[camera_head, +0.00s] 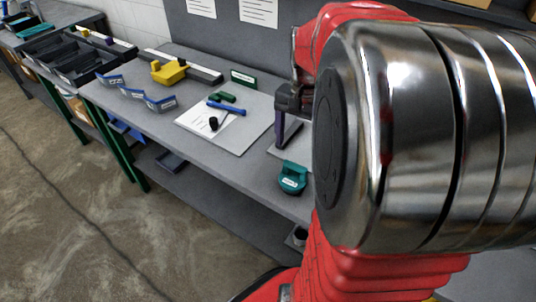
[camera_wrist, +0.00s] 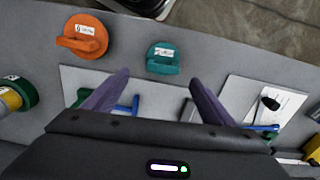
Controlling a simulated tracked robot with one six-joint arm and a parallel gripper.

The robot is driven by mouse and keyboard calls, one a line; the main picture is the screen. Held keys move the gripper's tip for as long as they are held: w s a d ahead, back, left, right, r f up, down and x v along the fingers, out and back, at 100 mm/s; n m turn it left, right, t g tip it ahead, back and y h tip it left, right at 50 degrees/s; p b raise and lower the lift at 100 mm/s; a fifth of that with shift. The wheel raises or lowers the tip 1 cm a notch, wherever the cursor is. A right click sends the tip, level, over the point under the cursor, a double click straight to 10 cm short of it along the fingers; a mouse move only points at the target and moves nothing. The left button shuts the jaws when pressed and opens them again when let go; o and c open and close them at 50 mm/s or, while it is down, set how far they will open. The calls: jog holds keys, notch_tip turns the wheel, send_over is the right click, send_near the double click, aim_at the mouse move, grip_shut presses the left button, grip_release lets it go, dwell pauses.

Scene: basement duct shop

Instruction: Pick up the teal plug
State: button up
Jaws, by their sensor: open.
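The teal plug (camera_head: 292,178) lies near the front edge of the grey workbench, with a white label on its face. In the wrist view the teal plug (camera_wrist: 163,58) shows just beyond the fingertips, roughly centred between them. My gripper (camera_wrist: 160,80) is open and empty, with two purple fingers apart. In the head view my gripper (camera_head: 287,134) is above the bench, behind the plug, and partly hidden by my arm. I see no contact with the plug.
An orange plug (camera_wrist: 83,36) lies left of the teal one in the wrist view. A green round part with a yellow piece (camera_wrist: 18,95) is at the far left. A white board (camera_head: 225,123) holds several small tools. Blue labelled holders (camera_head: 160,103) and a yellow block (camera_head: 168,72) stand farther along.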

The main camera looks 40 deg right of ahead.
aim_at(295, 166)
notch_tip(295, 166, down, 5)
jog(key=shift+r, duration=0.1)
dwell(0.4)
jog(key=shift+w+a+f, duration=0.1)
jog(key=shift+w+f, duration=0.05)
jog(key=shift+f, duration=1.15)
jog(key=shift+w+f, duration=0.1)
jog(key=shift+f, duration=1.2)
jog(key=shift+c, duration=0.4)
jog(key=c, duration=1.6)
jog(key=shift+o, duration=0.2)
jog(key=shift+r, duration=0.15)
notch_tip(295, 166, up, 10)
jog(key=shift+f, duration=0.15)
